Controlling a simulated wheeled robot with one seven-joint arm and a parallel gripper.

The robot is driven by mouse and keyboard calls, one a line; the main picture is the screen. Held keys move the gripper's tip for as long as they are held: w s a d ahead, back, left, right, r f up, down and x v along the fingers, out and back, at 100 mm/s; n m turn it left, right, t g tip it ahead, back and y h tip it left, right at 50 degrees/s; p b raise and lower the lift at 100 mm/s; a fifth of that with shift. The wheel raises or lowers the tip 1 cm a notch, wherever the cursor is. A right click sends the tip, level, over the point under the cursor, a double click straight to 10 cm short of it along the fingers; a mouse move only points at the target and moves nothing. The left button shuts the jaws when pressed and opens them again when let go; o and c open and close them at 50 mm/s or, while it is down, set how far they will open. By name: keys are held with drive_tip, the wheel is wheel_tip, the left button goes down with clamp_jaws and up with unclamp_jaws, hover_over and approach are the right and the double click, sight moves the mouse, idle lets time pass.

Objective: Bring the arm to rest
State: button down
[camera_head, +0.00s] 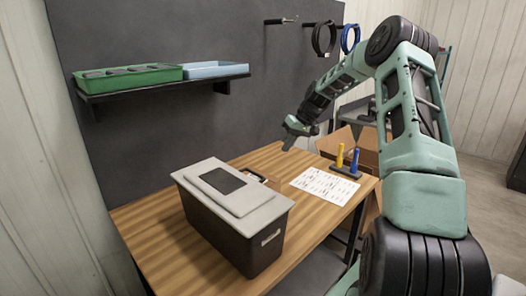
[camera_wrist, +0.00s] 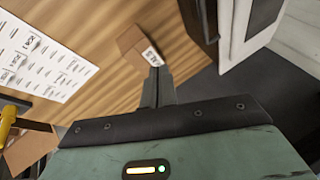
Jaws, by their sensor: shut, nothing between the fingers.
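My gripper (camera_head: 288,143) is held in the air above the back part of the wooden table, at the end of my raised, bent arm. In the wrist view my gripper (camera_wrist: 157,72) shows its fingers together, with nothing between them. The fingertips overlap the view of a small brown box with a white label (camera_wrist: 140,46) on the table. I cannot tell the height between them.
A dark bin with a grey lid (camera_head: 234,188) stands on the table (camera_head: 150,225). A printed sheet (camera_head: 325,186) and a stand with yellow and blue handles (camera_head: 346,168) lie to its right. A wall shelf (camera_head: 165,88) holds green and blue trays. A cardboard box (camera_head: 362,142) is behind.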

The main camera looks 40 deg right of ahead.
drive_tip(key=shift+d+r, duration=0.1)
drive_tip(key=shift+d, duration=0.05)
drive_tip(key=a+n, duration=0.1)
drive_tip(key=a, duration=0.5)
drive_tip(key=w+a+n+g+b, duration=0.1)
drive_tip(key=a, duration=0.6)
drive_tip(key=a+r, duration=0.1)
drive_tip(key=a, duration=0.6)
drive_tip(key=shift+w+a+n+g+b, duration=0.1)
drive_tip(key=shift+w+n+g+b, duration=0.2)
drive_tip(key=shift+w+n+g, duration=0.1)
drive_tip(key=s+a+n+g+b, duration=0.1)
drive_tip(key=s+a, duration=0.2)
drive_tip(key=a, duration=0.6)
drive_tip(key=s+a+n+g, duration=0.1)
drive_tip(key=s+a+n, duration=0.15)
drive_tip(key=a, duration=0.55)
drive_tip(key=s+a+n+h+b, duration=0.2)
drive_tip(key=s+a, duration=1)
drive_tip(key=s, duration=0.1)
drive_tip(key=s+a+f+n+b, duration=0.1)
drive_tip(key=s+a+f+n, duration=0.1)
drive_tip(key=s, duration=1.5)
drive_tip(key=shift+a+f+h, duration=0.4)
drive_tip(key=shift+f, duration=0.25)
